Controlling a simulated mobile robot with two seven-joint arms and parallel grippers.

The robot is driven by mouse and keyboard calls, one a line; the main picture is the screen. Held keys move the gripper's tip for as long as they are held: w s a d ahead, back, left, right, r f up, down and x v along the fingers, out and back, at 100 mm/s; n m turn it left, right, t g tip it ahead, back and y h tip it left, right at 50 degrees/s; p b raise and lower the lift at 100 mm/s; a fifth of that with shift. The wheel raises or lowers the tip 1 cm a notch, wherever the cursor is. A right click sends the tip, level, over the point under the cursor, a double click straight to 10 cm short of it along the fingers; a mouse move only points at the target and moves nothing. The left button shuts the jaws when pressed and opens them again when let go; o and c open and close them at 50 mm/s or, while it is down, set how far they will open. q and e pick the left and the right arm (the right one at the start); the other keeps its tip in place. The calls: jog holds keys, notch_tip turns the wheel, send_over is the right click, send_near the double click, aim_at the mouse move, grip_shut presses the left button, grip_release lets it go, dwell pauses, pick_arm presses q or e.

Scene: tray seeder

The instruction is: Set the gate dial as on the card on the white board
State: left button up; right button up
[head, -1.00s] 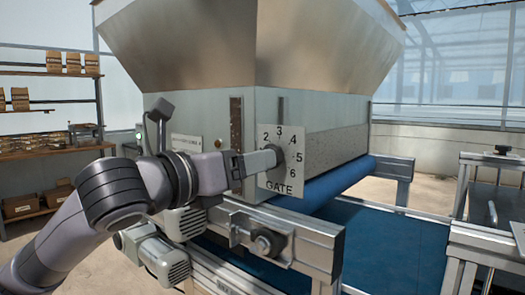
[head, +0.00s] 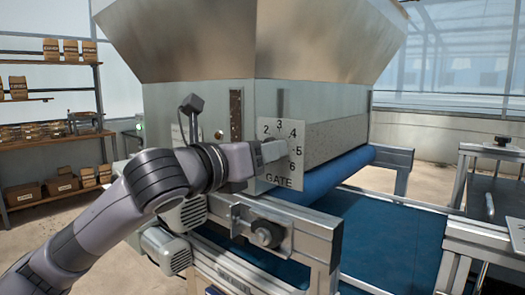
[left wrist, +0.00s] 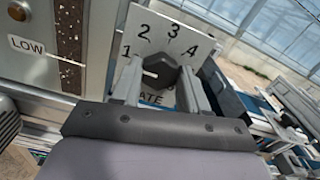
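The gate dial's white plate (head: 283,178) with numbers 2 to 6 and the word GATE is on the front of the seeder, under the metal hopper. My left gripper (head: 275,150) is at the middle of this plate. In the left wrist view, the dark dial knob (left wrist: 160,72) sits between the two fingers of my left gripper (left wrist: 160,80), which look closed on its sides. Numbers 1 to 4 show above and beside it there. The fingers hide much of the knob, and I cannot read its setting. No card is in view. My right gripper is out of view.
The hopper (head: 250,45) overhangs the dial. Below are a blue roller (head: 335,173), a metal frame rail (head: 300,228) and a blue belt (head: 390,235). A LOW label (left wrist: 28,46) is beside a slot left of the plate. Shelves (head: 50,100) with boxes stand behind at left.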

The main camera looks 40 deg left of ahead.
pick_arm(q)
jog(key=m+b, duration=0.7)
jog(key=m, duration=1)
jog(key=shift+d+f+m, duration=0.1)
jog(key=shift+d+m, duration=0.05)
jog(key=shift+m, duration=0.15)
dwell(0.8)
jog(key=o, duration=1.1)
jog(key=shift+c, duration=0.2)
jog(key=shift+s, duration=0.1)
